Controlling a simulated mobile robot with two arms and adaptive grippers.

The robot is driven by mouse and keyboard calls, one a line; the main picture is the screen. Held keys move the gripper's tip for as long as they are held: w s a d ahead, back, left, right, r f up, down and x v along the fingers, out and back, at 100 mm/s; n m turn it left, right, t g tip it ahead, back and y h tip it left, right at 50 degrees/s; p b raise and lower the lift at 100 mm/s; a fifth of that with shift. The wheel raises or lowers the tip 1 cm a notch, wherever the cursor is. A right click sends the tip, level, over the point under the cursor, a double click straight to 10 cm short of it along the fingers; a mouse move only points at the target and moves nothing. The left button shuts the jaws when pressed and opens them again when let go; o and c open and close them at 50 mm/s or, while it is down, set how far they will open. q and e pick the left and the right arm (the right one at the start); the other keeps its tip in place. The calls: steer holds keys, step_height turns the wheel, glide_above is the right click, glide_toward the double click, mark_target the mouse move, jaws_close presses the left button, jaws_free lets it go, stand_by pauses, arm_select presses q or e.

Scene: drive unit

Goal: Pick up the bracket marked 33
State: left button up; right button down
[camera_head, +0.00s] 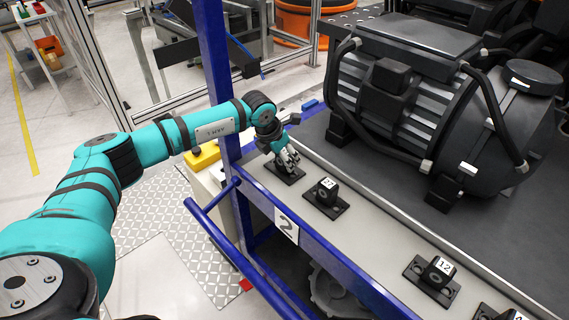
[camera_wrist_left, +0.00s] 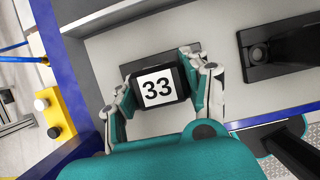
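The bracket marked 33 (camera_wrist_left: 157,87) is a dark block with a white label, on a flat dark base plate. My right gripper is not in view.
More brackets stand along the ledge: one with a small label (camera_head: 325,196), one marked 12 (camera_head: 435,277), and another at the bottom right edge. A large dark motor (camera_head: 430,100) stands behind. A blue post (camera_head: 215,60) and rail (camera_head: 320,255) border the ledge.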

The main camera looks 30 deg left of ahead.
arm_select(q)
jaws_close()
steer(key=shift+r, duration=0.1)
steer(key=shift+w, duration=0.1)
